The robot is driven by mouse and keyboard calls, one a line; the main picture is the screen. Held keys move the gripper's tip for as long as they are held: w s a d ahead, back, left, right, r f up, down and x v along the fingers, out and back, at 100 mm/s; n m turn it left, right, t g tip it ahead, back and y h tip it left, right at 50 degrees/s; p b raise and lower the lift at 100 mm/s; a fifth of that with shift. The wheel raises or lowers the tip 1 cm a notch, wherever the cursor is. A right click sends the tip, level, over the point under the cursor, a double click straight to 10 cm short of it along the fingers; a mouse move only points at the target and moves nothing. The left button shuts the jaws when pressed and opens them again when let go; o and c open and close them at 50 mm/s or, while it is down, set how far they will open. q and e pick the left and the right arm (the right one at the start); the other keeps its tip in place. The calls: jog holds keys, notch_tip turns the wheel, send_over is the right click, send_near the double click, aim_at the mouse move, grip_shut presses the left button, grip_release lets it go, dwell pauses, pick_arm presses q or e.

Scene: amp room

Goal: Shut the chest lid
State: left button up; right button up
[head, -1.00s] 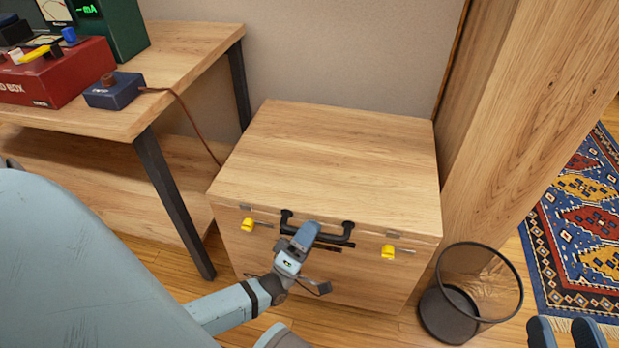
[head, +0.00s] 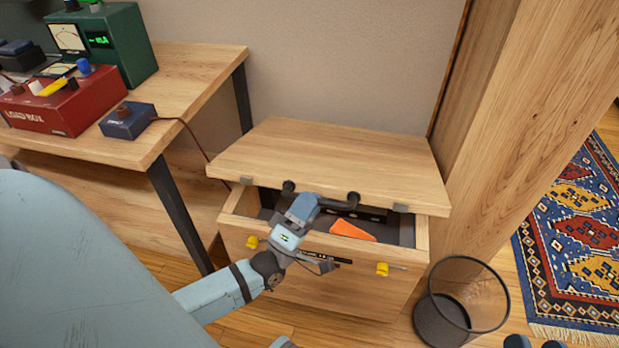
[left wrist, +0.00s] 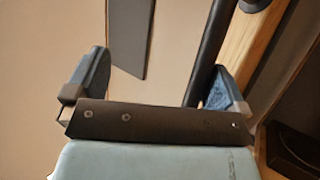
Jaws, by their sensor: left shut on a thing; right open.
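The wooden chest (head: 350,285) stands against the wall with its lid (head: 330,152) raised partway at the front, leaving a gap. Through it I see a dark interior and an orange object (head: 351,231). The black lid handle (head: 352,199) is on the lid's front edge; its bar also shows between my fingers in the left wrist view (left wrist: 208,45). My left gripper (head: 306,206) is shut on this handle and hides its middle. My right gripper (head: 534,343) is open and empty, its fingertips barely showing at the bottom edge. Yellow latches (head: 382,269) sit on the chest front.
A wire-mesh bin (head: 462,305) stands right of the chest. A wooden post (head: 510,130) rises close behind it. A workbench (head: 190,85) with a red load box (head: 60,110) and other instruments is on the left. A patterned rug (head: 575,240) lies on the right.

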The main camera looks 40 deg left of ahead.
pick_arm(q)
jog(key=shift+s+d, duration=0.1)
jog(key=shift+d, duration=0.05)
